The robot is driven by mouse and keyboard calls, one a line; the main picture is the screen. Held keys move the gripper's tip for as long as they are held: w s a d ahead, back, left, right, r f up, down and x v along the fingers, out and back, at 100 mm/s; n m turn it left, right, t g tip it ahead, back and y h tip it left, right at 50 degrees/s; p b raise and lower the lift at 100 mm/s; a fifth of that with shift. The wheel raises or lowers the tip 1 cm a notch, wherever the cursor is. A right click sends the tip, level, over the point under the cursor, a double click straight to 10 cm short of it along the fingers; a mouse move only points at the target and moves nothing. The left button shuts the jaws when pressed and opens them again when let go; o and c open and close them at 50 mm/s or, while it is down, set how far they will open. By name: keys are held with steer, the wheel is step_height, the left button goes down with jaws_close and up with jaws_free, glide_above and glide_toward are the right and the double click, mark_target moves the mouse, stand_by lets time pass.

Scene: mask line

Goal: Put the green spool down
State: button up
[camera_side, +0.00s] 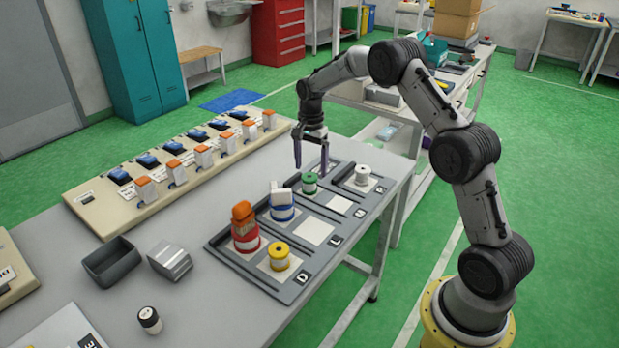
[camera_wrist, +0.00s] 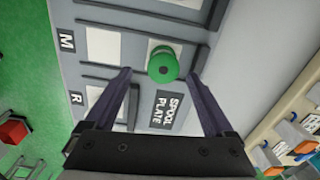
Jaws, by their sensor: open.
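The green spool (camera_side: 310,183) stands upright on a white square in the back row of the grey spool plate (camera_side: 228,257). In the wrist view the green spool (camera_wrist: 163,65) is seen from above, just beyond the fingertips and roughly between their lines. My gripper (camera_side: 311,165) is open and empty, above and slightly behind the spool. Its two fingers (camera_wrist: 158,76) show apart in the wrist view, with the plate's "SPOOL PLATE" label (camera_wrist: 167,112) between them. No finger appears to touch the spool.
A white spool (camera_side: 362,175), blue-and-white spool (camera_side: 282,208), yellow spool (camera_side: 279,256) and red spool (camera_side: 245,240) topped with orange stand on the plate. Two white squares (camera_side: 314,231) are bare. A beige board (camera_side: 120,190) with orange-topped switches lies behind.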

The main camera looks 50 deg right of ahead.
mark_target(311, 178)
step_height(311, 178, up, 8)
steer(key=f, duration=0.1)
steer(key=s+a+r+n+t, duration=0.3)
steer(key=s+a+r+n, duration=0.5)
steer(key=s+a+r, duration=0.5)
steer(key=s+a+n+t, duration=0.1)
steer(key=s+a+n, duration=0.2)
steer(key=s, duration=0.6)
steer(key=s+a+f+n+t, duration=0.1)
steer(key=s+a+n, duration=0.2)
steer(key=s, duration=0.7)
steer(key=shift+s+n+t, duration=0.3)
steer(key=shift+n, duration=0.9)
steer(key=shift+o, duration=0.5)
steer(key=shift+s+f, duration=0.35)
steer(key=shift+s, duration=0.05)
